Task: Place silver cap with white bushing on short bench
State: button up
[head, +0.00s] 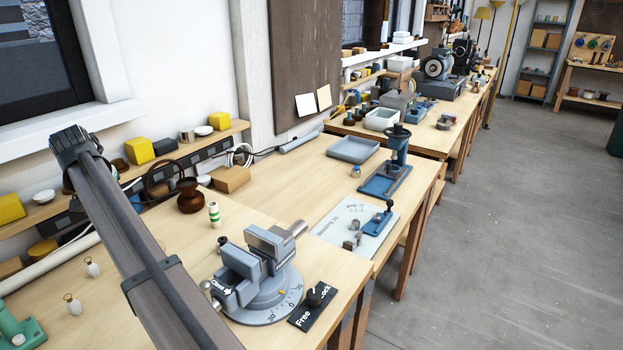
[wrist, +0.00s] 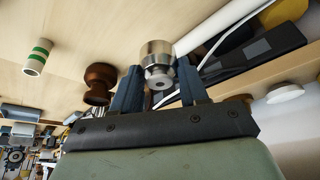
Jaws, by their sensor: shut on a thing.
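My gripper (wrist: 159,88) is shut on the silver cap (wrist: 156,50) in the wrist view. The cap is a short shiny cylinder with a narrower pale end, likely the white bushing (wrist: 158,76), between the two dark fingers. The cap appears held above the wooden bench top, apart from the brown turned piece to its left. In the head view my arm crosses the left side, and I cannot make out the cap there. Wooden benches (head: 326,184) run away along the wall; I cannot tell which is the short one.
A grey vise (head: 262,275) stands at the front bench edge beside a black Free/Lock plate (head: 313,306). The brown turned piece (head: 190,196) and a green-striped white cylinder (head: 214,214) stand behind it. Farther right are a blue-grey tray (head: 353,149) and a blue press (head: 385,182).

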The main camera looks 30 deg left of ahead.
notch_tip(320, 180, up, 3)
jog(key=shift+w, duration=0.15)
jog(key=w+d, duration=0.4)
jog(key=w, duration=1.2)
jog(key=w+d+m, duration=0.1)
jog(key=w+d, duration=0.2)
jog(key=w, duration=1.2)
jog(key=w+d, duration=0.4)
jog(key=w, duration=1.2)
jog(key=w+d, duration=0.9)
jog(key=w, duration=0.4)
jog(key=w+d, duration=0.9)
jog(key=w, duration=0.4)
jog(key=shift+m+t, duration=0.3)
jog(key=shift+m, duration=0.1)
jog(key=shift+s+f, duration=0.2)
jog(key=shift+f, duration=9.85)
jog(key=shift+f, duration=0.1)
jog(key=o, duration=1.1)
jog(key=shift+o, duration=0.2)
